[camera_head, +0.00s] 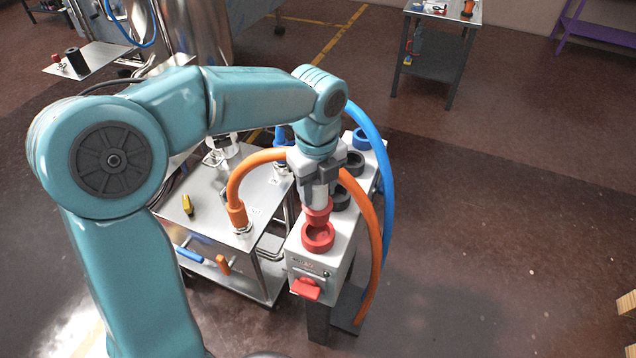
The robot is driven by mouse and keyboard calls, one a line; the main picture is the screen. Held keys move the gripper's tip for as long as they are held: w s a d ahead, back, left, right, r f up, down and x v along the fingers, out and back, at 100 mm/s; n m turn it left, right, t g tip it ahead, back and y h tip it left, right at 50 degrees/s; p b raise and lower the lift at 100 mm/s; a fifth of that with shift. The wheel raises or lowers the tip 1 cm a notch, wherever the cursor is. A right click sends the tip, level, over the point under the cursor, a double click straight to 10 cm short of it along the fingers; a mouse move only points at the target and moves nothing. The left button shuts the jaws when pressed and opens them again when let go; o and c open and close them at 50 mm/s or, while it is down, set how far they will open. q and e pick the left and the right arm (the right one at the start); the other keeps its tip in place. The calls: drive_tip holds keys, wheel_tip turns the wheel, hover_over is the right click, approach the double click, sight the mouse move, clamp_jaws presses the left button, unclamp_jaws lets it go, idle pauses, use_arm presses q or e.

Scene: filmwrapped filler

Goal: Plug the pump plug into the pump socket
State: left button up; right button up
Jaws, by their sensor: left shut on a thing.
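My left gripper (319,176) reaches in from the left and is shut on the pump plug (318,212), which has a pale body and a red lower end. It holds the plug pointing down, over a red round socket (318,240) at the front of the grey socket box. The red end is at the back edge of the socket's opening; I cannot tell whether they touch. The socket's front part looks open and empty. Dark sockets (350,164) and a blue socket (361,139) sit farther back, partly hidden by the gripper. My right gripper is not in view.
The socket box (301,265) has a red switch (305,288) on its front. An orange hose (372,230) and a blue hose (389,190) loop down its right side. A metal cart (190,226) stands at its left.

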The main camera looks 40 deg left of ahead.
use_arm(q)
drive_tip(key=shift+w+a+f+b, duration=0.1)
drive_tip(key=shift+w+f+b, duration=0.1)
drive_tip(key=shift+f, duration=0.3)
drive_tip(key=shift+w+f+b, duration=0.15)
drive_tip(key=shift+f+b, duration=0.05)
drive_tip(key=shift+f, duration=0.25)
drive_tip(key=shift+s+f+b, duration=0.3)
drive_tip(key=shift+f+b, duration=0.05)
drive_tip(key=shift+b, duration=0.05)
drive_tip(key=shift+f, duration=0.25)
drive_tip(key=shift+w+f+b, duration=0.25)
drive_tip(key=shift+f+b, duration=0.35)
drive_tip(key=shift+f, duration=0.35)
drive_tip(key=shift+s+f+b, duration=0.25)
drive_tip(key=shift+f+b, duration=0.2)
drive_tip(key=shift+b, duration=0.1)
drive_tip(key=shift+w+f+b, duration=0.2)
drive_tip(key=shift+f+b, duration=0.35)
drive_tip(key=shift+f, duration=0.4)
drive_tip(key=shift+s+f+b, duration=0.15)
drive_tip(key=shift+f+b, duration=0.15)
drive_tip(key=shift+f, duration=0.05)
